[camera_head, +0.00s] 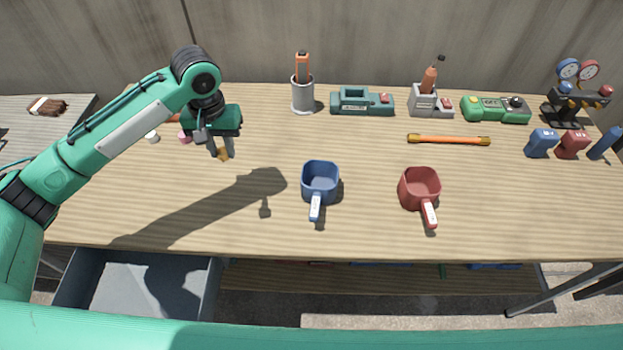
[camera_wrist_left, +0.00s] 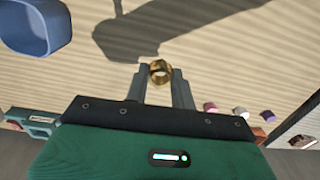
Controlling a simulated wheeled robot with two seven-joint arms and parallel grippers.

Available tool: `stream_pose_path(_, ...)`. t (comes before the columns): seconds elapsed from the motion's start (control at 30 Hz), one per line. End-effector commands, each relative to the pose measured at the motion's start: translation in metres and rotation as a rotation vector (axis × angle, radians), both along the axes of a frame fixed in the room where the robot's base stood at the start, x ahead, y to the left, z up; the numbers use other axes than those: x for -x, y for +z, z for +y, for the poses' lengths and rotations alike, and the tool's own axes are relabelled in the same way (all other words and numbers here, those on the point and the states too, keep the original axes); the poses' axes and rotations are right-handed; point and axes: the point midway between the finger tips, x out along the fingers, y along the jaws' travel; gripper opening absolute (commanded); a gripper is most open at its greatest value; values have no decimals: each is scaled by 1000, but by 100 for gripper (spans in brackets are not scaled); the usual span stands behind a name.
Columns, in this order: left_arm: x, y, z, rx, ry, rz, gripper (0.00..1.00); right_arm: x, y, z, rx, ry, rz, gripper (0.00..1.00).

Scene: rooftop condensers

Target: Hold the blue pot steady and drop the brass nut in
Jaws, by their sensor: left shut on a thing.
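The blue pot (camera_head: 320,178) stands upright on the workbench near its middle, its handle towards me. Part of it also shows in the left wrist view (camera_wrist_left: 40,28) at the upper left. My left gripper (camera_head: 222,153) is shut on the brass nut (camera_wrist_left: 159,71). It holds the nut above the bench, to the left of the blue pot and apart from it. In the head view the nut is a small gold spot (camera_head: 223,154) between the fingertips. No gripper touches the pot. My right gripper is not in view.
A red pot (camera_head: 420,190) stands right of the blue pot. An orange bar (camera_head: 448,140) lies behind it. A grey cup (camera_head: 302,95), a teal device (camera_head: 362,101) and other tools line the back edge. Small caps (camera_head: 152,137) lie behind my left gripper. The bench between nut and blue pot is clear.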

Motion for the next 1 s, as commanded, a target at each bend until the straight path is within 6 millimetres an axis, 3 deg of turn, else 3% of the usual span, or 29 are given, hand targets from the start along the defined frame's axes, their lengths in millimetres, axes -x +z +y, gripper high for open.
stream_pose_path(0.17, 0, 1, -2, 2, -5, 0, 2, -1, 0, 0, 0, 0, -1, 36)
stream_pose_path(0.27, -3, 6, -14, 10, -36, 0, 2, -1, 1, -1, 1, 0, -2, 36)
stream_pose_path(0.37, -6, 17, -41, 23, -106, -1, 2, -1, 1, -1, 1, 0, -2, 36)
stream_pose_path(0.7, -4, 73, -163, 30, -462, -1, 2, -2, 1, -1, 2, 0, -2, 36)
stream_pose_path(0.83, 2, 87, -193, 15, -558, -2, 2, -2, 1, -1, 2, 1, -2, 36)
stream_pose_path(1.0, 6, 95, -211, 1, -618, -1, 2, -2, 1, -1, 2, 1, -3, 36)
